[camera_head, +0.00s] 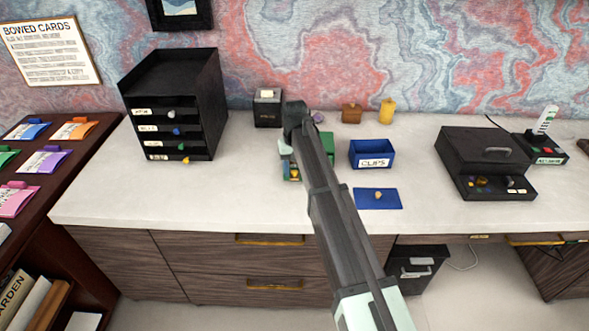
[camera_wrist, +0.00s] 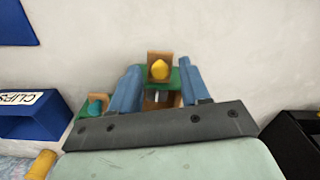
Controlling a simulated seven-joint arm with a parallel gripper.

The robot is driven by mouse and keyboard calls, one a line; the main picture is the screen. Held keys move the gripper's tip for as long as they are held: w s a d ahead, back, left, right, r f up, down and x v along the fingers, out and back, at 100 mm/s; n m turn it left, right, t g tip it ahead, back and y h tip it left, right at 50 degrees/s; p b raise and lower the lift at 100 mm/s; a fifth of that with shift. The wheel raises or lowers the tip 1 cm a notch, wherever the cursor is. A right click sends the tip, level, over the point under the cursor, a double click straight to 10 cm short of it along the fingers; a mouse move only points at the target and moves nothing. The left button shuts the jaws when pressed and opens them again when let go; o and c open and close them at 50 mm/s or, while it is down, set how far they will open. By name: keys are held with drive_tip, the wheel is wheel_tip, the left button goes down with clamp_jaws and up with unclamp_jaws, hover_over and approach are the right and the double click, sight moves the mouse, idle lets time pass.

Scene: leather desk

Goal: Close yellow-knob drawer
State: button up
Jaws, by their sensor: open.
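A small green drawer box (camera_head: 328,143) stands on the white desk, mostly hidden behind my arm in the head view. In the wrist view its green body (camera_wrist: 146,76) shows with a wooden drawer with a yellow knob (camera_wrist: 159,69). This drawer sticks out from the box, with part of its inside visible behind the front. A teal knob (camera_wrist: 95,108) on another wooden front is to the left. My gripper (camera_wrist: 160,78) is open. Its two blue fingers are on either side of the yellow-knob drawer; contact cannot be told. In the head view my gripper (camera_head: 286,148) is over the box.
A blue CLIPS bin (camera_head: 372,160) and a blue mat (camera_head: 378,204) are to the right. A black drawer tower (camera_head: 178,110) at left also has a yellowish bottom knob (camera_head: 186,160). A black case (camera_head: 487,165) is far right. The desk in front is clear.

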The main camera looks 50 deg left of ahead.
drive_tip(key=shift+f, duration=0.35)
clamp_jaws()
idle(0.3)
